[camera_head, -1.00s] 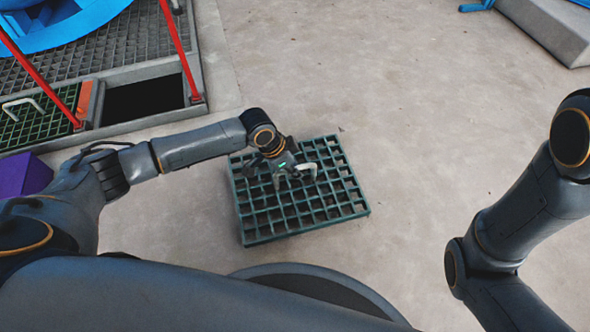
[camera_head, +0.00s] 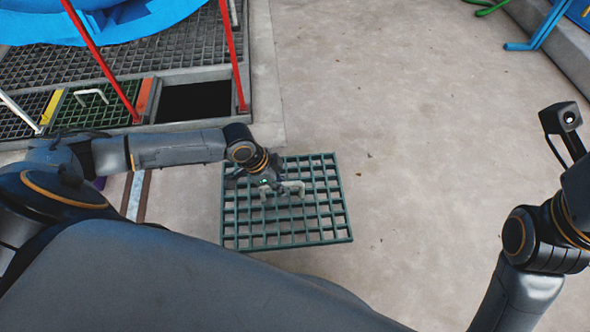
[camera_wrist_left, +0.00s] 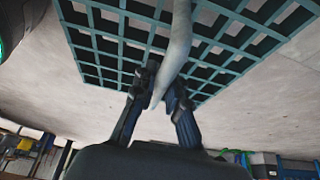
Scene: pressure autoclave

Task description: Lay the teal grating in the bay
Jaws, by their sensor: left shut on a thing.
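The teal grating (camera_head: 318,222) hangs from my left gripper (camera_head: 275,188) in front of me, roughly level. The left gripper is shut on the pale handle on top of the grating. In the left wrist view the fingers (camera_wrist_left: 160,95) close around the pale handle (camera_wrist_left: 177,50), with the grating's lattice (camera_wrist_left: 235,60) beyond. The dark open bay (camera_head: 195,102) lies in the grated floor at the upper left, apart from the grating. My right arm shows at the right edge, but its gripper is not in view.
Red posts (camera_head: 233,55) stand beside the bay. A dark green grating (camera_head: 95,105) with a pale handle and an orange strip (camera_head: 144,97) lie left of it. Blue machinery (camera_head: 90,25) is behind. Concrete floor (camera_head: 420,130) at the right is clear.

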